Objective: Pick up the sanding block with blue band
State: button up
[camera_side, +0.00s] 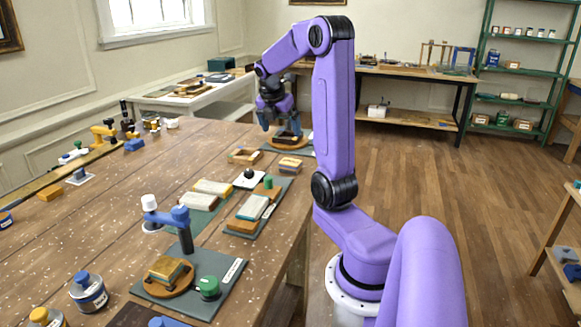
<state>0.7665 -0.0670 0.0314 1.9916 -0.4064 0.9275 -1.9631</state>
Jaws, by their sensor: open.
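My gripper (279,126) points down at the far right end of the long wooden table, its jaws open. Directly below and between its fingers is a small dark block (287,136), bluish in part, on a round orange-brown disc (288,146). It looks like the sanding block with blue band, but the fingers partly hide it and the band is too small to make out surely. I cannot tell whether the fingers touch it.
A grey mat (308,150) lies under the disc. A blue clamp-like stand (184,230) rises in front. The table's right edge is close.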

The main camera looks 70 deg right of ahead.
send_over(290, 162)
jog(key=a, duration=0.2)
jog(key=f, duration=0.9)
jog(key=shift+w+a+f, duration=0.1)
jog(key=shift+w+f, duration=0.15)
jog(key=shift+f, duration=0.1)
jog(key=shift+x, duration=2.6)
jog(key=shift+s, duration=0.1)
jog(key=c, duration=1)
